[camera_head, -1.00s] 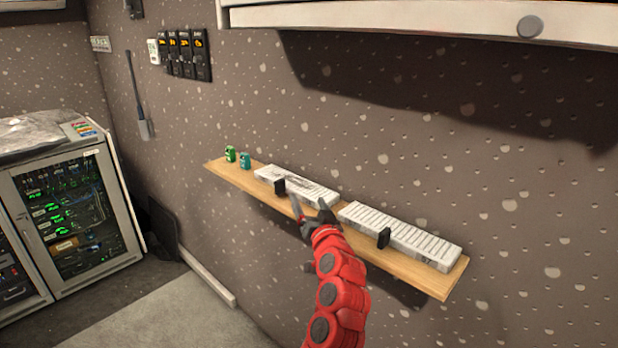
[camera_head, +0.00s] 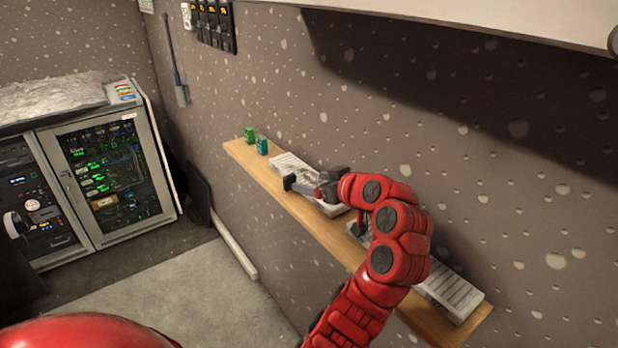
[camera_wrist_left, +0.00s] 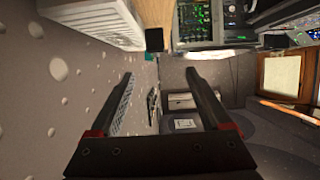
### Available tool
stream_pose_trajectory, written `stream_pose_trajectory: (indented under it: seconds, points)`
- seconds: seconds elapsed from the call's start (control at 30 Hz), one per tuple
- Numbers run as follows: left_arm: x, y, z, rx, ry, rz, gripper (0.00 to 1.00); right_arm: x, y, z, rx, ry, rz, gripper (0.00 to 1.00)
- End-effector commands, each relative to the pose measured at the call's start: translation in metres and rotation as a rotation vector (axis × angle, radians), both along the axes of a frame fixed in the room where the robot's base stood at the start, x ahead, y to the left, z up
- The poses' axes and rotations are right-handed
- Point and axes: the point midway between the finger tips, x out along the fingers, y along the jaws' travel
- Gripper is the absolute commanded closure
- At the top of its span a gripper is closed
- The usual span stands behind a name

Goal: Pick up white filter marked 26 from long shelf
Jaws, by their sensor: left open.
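The long wooden shelf (camera_head: 268,187) runs along the speckled wall. A white slatted block (camera_head: 291,166) lies on its left half, partly covered by my left gripper (camera_head: 308,188). The gripper is open and empty, over or in front of this block's right part; contact cannot be told. A second white slatted block (camera_head: 452,291) lies on the right half, partly hidden by my arm. In the left wrist view, a white slatted block (camera_wrist_left: 92,18) is at the upper left, outside the open fingers (camera_wrist_left: 158,76). No mark 26 is readable on anything. My right gripper is not seen.
A green can (camera_head: 249,134) and a teal can (camera_head: 262,146) stand at the shelf's left end. A small black block (camera_head: 289,182) stands at its front edge. A white overhang (camera_head: 480,25) juts out above. A glass-door rack (camera_head: 108,177) stands at the left.

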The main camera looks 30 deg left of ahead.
Motion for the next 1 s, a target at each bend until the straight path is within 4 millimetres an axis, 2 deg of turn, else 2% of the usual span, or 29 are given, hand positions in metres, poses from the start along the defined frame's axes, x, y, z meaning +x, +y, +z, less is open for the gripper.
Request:
stream_pose_trajectory:
  seconds: [0.3, 0.53, 0.73, 0.83, 1.0]
  points:
    - [0.021, 0.053, -0.021, 0.000, 0.004, 0.003, 0.19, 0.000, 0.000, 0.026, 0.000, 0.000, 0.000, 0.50]
    - [0.029, 0.069, -0.030, 0.001, 0.002, -0.001, 0.19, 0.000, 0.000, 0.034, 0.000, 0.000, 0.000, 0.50]
    - [0.042, 0.091, -0.041, 0.000, 0.007, 0.003, 0.19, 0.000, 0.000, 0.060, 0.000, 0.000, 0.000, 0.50]
    - [0.047, 0.102, -0.048, 0.001, 0.002, -0.001, 0.19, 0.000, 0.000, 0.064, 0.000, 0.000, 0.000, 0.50]
    - [0.050, 0.108, -0.055, -0.001, 0.000, -0.002, 0.19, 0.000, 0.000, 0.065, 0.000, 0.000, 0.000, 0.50]
